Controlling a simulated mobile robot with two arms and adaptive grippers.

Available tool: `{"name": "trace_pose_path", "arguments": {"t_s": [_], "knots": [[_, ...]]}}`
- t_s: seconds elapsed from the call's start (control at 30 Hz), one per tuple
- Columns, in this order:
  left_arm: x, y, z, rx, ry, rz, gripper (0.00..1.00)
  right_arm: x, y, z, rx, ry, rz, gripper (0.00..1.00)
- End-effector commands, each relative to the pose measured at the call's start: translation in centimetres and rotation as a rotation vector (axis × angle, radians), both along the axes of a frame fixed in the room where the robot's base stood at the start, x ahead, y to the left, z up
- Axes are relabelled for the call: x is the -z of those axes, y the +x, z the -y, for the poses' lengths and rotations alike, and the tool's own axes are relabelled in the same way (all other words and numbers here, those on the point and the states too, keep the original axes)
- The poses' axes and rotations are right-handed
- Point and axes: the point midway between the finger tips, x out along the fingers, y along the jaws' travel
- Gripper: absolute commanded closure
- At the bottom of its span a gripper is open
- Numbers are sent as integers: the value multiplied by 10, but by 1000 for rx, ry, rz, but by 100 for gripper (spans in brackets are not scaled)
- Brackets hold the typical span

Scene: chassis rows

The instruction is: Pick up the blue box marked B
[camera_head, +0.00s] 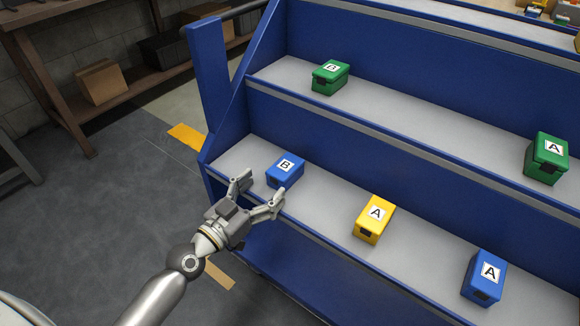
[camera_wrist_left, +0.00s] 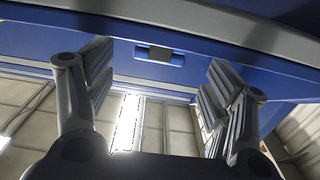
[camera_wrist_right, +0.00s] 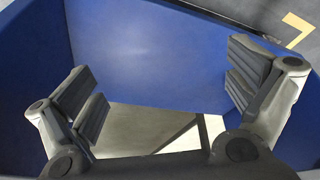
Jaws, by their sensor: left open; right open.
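The blue box marked B (camera_head: 285,170) sits upright at the left end of the lower shelf, its white label on top. My left gripper (camera_head: 259,190) is open just in front of the box, its two fingers pointing toward it, with a small gap seen. In the left wrist view, a blue face with a dark recess (camera_wrist_left: 160,54), apparently the box's front, lies beyond and between the open fingers (camera_wrist_left: 160,80). My right gripper (camera_wrist_right: 165,88) is open and empty in its wrist view, facing a plain blue panel. It is outside the head view.
On the same shelf are a yellow box A (camera_head: 374,218) and a blue box A (camera_head: 484,277). Green boxes B (camera_head: 330,77) and A (camera_head: 546,158) stand on the shelf above. The rack's blue end post (camera_head: 207,80) rises at left. Open floor (camera_head: 90,220) lies left.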

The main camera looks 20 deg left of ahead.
Motion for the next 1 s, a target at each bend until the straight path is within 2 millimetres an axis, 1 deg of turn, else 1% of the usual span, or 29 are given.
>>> {"name": "trace_pose_path", "arguments": {"t_s": [0.03, 0.1, 0.2, 0.37, 0.43, 0.57, 0.7, 0.83, 1.0], "knots": [[-3, 8, 3, -1, -4, 3, 24, -3, 0, 0, 0, 0, 0, 0], [-3, 18, 7, -1, -4, 2, 24, -4, 0, 0, 0, 0, 0, 0], [-2, 29, 11, -1, -2, 2, 24, -6, 0, 0, 0, 0, 0, 0], [-1, 38, 14, 1, 0, 1, 24, -7, 0, 0, 0, 0, 0, 0], [-2, 44, 16, 0, -2, 2, 24, -7, 0, 0, 0, 0, 0, 0], [-3, 63, 24, 1, -4, 2, 24, -10, 0, 0, 0, 0, -1, 0], [-1, 80, 29, 0, -2, 2, 24, -7, 1, 0, 0, 0, -1, 0], [-1, 86, 32, 1, 0, 0, 24, -3, 1, 0, 0, 0, -3, 0], [0, 86, 32, 2, 1, -1, 24, 0, 0, 0, -1, -1, -10, 0]]}}
